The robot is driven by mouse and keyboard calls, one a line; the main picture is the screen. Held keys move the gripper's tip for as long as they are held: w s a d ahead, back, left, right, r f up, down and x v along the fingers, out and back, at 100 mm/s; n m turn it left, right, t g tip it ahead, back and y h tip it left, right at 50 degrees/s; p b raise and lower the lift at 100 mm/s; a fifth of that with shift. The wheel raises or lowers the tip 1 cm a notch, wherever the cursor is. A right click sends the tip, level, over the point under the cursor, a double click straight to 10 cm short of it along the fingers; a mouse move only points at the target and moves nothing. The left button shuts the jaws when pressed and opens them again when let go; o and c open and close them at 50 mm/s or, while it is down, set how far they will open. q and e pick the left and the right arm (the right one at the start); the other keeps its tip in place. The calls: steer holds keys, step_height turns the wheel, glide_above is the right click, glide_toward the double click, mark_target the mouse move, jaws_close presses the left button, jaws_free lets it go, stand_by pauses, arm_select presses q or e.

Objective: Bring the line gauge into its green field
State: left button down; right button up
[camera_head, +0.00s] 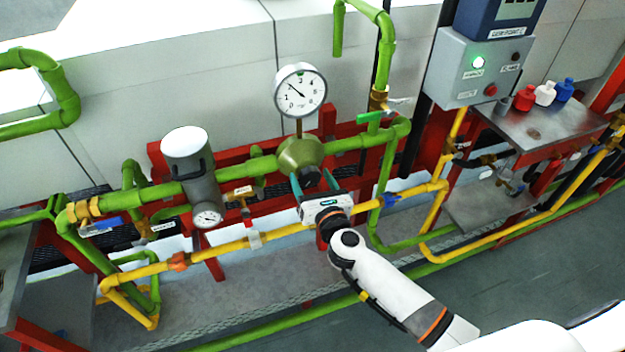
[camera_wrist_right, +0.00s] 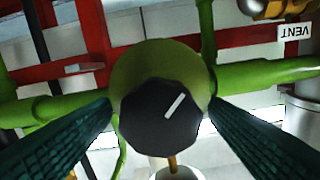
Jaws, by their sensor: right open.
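The line gauge (camera_head: 300,90) is a round white dial above the green pipe. Its thin needle points to the upper left; a small green mark is near the top of the dial. Below it sits an olive-green regulator body (camera_head: 299,152) with a black faceted knob (camera_head: 309,176). In the right wrist view the knob (camera_wrist_right: 150,125) has a white line slanting up to the right. My right gripper (camera_head: 313,192) is open, its fingers on either side of the knob; contact cannot be told. My left gripper is not in view.
A grey filter cylinder (camera_head: 203,190) with a small dial stands left of the regulator. Green and yellow pipes with valves run across a red frame (camera_head: 328,122). A control box (camera_head: 475,68) with a lit green lamp is at upper right, beside a metal shelf (camera_head: 535,132).

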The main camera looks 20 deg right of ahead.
steer(key=c, duration=1)
steer(key=shift+r+n+p, duration=0.1)
steer(key=shift+n+p, duration=0.65)
steer(key=shift+n, duration=0.25)
steer(key=shift+n+p, duration=0.75)
steer(key=shift+n, duration=0.45)
steer(key=n+p, duration=0.1)
steer(key=n, duration=0.2)
steer(key=shift+n, duration=0.3)
steer(key=shift+n+p, duration=0.65)
steer(key=shift+n, duration=0.85)
